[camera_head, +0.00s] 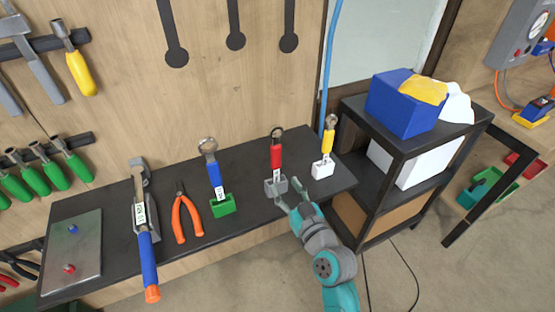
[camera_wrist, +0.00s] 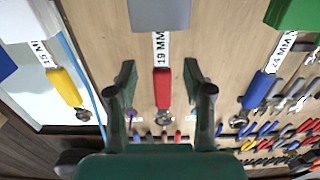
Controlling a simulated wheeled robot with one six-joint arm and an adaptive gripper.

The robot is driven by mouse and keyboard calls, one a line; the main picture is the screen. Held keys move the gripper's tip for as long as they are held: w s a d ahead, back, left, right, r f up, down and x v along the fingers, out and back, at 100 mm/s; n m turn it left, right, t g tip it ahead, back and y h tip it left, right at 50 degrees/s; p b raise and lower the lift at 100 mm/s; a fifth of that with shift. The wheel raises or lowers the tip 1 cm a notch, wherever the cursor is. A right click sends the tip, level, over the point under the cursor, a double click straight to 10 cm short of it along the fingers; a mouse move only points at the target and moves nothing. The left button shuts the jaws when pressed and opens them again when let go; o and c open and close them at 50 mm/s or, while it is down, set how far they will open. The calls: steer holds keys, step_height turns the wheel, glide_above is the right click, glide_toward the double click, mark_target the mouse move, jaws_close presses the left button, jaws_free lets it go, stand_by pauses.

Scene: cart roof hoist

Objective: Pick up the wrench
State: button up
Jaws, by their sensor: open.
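Three wrenches stand upright in small holders on the dark bench. The red wrench (camera_head: 276,156), labelled 19 MM in the wrist view (camera_wrist: 162,88), is in a grey holder (camera_head: 275,187). The blue wrench (camera_head: 215,174) is in a green holder (camera_head: 223,206), and the yellow wrench (camera_head: 327,143) is in a white holder (camera_head: 322,170). My gripper (camera_head: 289,190) is open and empty, close to the grey holder at its right front. In the wrist view my gripper (camera_wrist: 159,75) has the red wrench showing between its fingers, ahead of them; contact is not visible.
Orange pliers (camera_head: 185,215), a long blue-handled tool (camera_head: 146,250) and a metal plate (camera_head: 72,248) occupy the bench's left side. A dark shelf cart (camera_head: 398,143) with a blue box (camera_head: 403,105) stands right of the bench. A pegboard wall with hanging tools rises behind.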

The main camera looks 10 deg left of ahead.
mark_target(277, 173)
steer(key=shift+r+x, duration=0.15)
steer(key=shift+x, duration=1.4)
steer(key=shift+r+x, duration=0.2)
steer(key=shift+x, duration=1.3)
jaws_close()
